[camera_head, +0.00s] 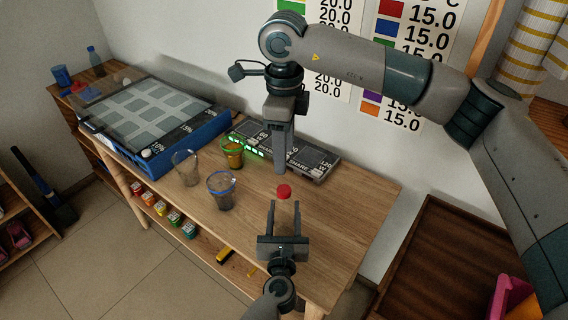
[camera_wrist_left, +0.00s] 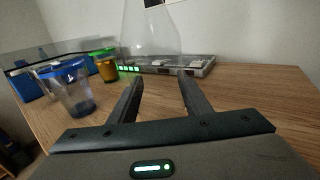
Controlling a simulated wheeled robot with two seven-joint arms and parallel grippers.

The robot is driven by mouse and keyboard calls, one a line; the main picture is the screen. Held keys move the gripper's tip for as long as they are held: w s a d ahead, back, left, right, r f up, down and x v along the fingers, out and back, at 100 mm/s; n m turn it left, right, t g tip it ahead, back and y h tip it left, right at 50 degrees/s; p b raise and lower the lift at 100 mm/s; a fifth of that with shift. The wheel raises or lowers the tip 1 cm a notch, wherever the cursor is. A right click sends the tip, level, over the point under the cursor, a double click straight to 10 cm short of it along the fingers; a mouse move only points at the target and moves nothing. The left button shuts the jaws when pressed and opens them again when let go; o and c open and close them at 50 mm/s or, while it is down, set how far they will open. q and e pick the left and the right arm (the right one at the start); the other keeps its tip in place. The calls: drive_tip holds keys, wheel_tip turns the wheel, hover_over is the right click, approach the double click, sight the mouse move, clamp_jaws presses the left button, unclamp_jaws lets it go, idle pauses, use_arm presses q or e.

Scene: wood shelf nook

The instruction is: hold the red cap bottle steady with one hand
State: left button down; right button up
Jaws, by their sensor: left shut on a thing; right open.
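The red cap bottle (camera_head: 284,191) stands on the wooden bench, its red cap upright and its clear body hard to make out. My left gripper (camera_head: 286,208) reaches in from the bottom with one finger on each side of the bottle, shut on it below the cap. In the left wrist view, a clear flask-shaped body (camera_wrist_left: 150,35) shows beyond the fingers (camera_wrist_left: 160,78); its top is cut off. My right gripper (camera_head: 281,168) points down just above and behind the red cap, open and apart from it. The gap between its fingers is hidden by the side-on angle.
A blue-rimmed cup (camera_head: 221,192), a clear cup (camera_head: 186,167) and a green-rimmed cup with amber liquid (camera_head: 232,153) stand left of the bottle. A dark panel device (camera_head: 313,160) with green lights lies behind. A blue tray (camera_head: 185,145) is farther left. Bench right of the bottle is clear.

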drive_tip(key=shift+r, duration=0.7)
use_arm(q)
drive_tip(key=c, duration=0.9)
unclamp_jaws()
drive_tip(key=shift+s+f, duration=0.15)
drive_tip(key=shift+s, duration=0.65)
drive_tip(key=s+b, duration=0.1)
drive_tip(key=s, duration=0.3)
drive_tip(key=s+b, duration=0.1)
drive_tip(key=s, duration=0.4)
drive_tip(key=s+b, duration=0.1)
drive_tip(key=s, duration=0.4)
drive_tip(key=shift+s+a+b, duration=0.25)
drive_tip(key=shift+a+b, duration=0.05)
drive_tip(key=shift+b, duration=0.1)
use_arm(e)
wheel_tip(320, 180, down, 4)
drive_tip(key=shift+r, duration=0.1)
use_arm(q)
drive_tip(key=shift+s, duration=0.7)
use_arm(e)
drive_tip(key=shift+f, duration=0.2)
